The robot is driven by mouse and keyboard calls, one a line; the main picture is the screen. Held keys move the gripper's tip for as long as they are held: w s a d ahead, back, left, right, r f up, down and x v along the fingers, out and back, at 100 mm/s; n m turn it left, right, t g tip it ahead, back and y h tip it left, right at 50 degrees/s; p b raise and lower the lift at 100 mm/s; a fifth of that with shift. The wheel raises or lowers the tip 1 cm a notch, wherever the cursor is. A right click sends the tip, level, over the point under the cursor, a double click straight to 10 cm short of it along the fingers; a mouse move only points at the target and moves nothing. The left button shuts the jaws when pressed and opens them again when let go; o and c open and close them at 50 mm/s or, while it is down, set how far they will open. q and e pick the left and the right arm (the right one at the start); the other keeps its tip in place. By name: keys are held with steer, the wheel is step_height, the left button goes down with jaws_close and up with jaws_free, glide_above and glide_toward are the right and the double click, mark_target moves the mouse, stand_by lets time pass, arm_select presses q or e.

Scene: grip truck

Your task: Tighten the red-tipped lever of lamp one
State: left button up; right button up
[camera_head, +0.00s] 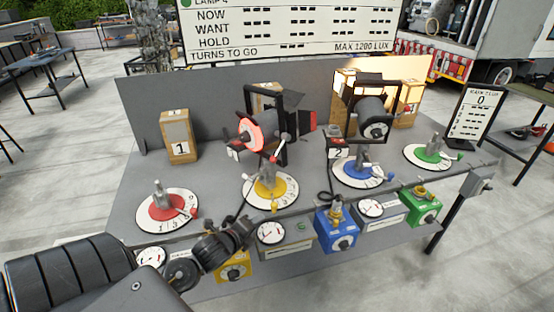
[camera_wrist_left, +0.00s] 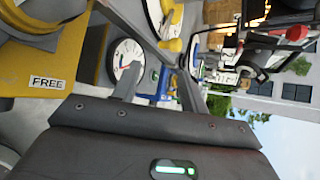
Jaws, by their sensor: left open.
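Lamp one (camera_head: 252,132) is a black spotlight with a glowing red ring, above the yellow dial (camera_head: 262,187). A small red-tipped lever (camera_head: 285,137) shows at its right side, apart from my gripper. Similar red-ended metal parts (camera_wrist_left: 297,32) show at the upper right of the left wrist view; I cannot tell which is the lever. My left gripper (camera_head: 238,232) is open, at the front edge of the bench, below and left of lamp one. It shows no thing held. My right gripper is not in view.
A red dial (camera_head: 165,207), blue dial (camera_head: 358,172) and green dial (camera_head: 428,156) stand on the grey bench (camera_head: 215,170). Lamp two (camera_head: 370,118) stands right of lamp one. A yellow box (camera_wrist_left: 40,90) marked FREE is close in the wrist view. Gauges line the front edge.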

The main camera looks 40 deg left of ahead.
mark_target(271, 160)
arm_select(q)
steer(key=w+a+r+m+t+h, duration=0.1)
steer(key=w+a+r+m+t, duration=0.15)
steer(key=r+m, duration=0.45)
steer(key=w+a+r+m+t+h, duration=0.1)
steer(key=w+r+m+t, duration=0.2)
steer(key=r+m, duration=0.35)
steer(key=shift+n, duration=0.85)
steer(key=w+p, duration=0.1)
steer(key=w, duration=0.2)
steer(key=w+r+p, duration=0.1)
steer(key=w, duration=0.2)
steer(key=w+r+p, duration=0.1)
steer(key=w, duration=0.2)
steer(key=shift+w+a+p, duration=0.1)
steer(key=shift+w+p, duration=0.1)
steer(key=shift+p, duration=0.2)
steer(key=shift+w+f, duration=0.15)
steer(key=shift+w, duration=0.5)
steer(key=shift+c, duration=0.4)
jaws_close()
